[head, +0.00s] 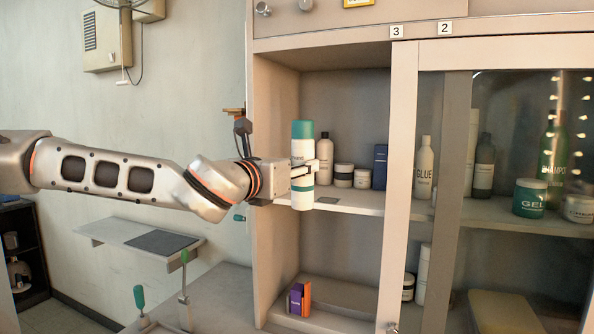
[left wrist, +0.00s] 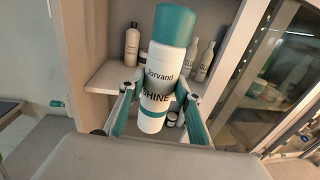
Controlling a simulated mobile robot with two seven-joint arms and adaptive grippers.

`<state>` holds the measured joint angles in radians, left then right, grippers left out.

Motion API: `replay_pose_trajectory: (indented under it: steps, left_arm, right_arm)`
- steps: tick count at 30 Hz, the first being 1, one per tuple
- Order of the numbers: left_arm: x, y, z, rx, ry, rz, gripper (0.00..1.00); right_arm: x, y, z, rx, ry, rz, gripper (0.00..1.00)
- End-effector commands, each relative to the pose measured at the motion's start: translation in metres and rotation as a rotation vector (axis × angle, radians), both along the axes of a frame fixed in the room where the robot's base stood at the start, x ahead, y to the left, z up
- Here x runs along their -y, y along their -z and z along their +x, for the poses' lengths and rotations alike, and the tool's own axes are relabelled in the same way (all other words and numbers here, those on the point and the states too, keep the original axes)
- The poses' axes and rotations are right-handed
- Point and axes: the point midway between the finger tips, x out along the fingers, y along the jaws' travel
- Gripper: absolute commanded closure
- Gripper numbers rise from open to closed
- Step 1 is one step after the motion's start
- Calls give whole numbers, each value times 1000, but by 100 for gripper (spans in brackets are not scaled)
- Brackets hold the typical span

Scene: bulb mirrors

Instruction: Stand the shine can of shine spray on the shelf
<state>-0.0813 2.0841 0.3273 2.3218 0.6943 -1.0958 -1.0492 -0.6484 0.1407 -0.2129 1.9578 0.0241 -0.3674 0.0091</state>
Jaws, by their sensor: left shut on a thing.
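The shine can (head: 302,152) is white with a teal cap and a teal band near its base. It is upright at the front left of the open cabinet's shelf (head: 350,199). My left gripper (head: 304,176) is shut around the can's middle. In the left wrist view the can (left wrist: 168,62) reads SHINE and sits between the fingers of the left gripper (left wrist: 158,98). The can's base overlaps the shelf's front edge in the head view; I cannot tell whether it touches the shelf. My right gripper is not in view.
On the shelf behind stand a grey-white bottle (head: 324,158), small jars (head: 343,175), a dark blue box (head: 380,167) and a glue bottle (head: 424,168). A cabinet post (head: 399,180) and glass door (head: 520,180) bound the right.

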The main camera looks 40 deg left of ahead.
Motion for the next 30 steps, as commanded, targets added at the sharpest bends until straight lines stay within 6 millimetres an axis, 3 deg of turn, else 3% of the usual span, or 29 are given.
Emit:
replay_pose_trajectory:
  steps: [30]
  left_arm:
    - [-21,5,82,1,1,0,89]
  right_arm:
    - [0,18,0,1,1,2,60]
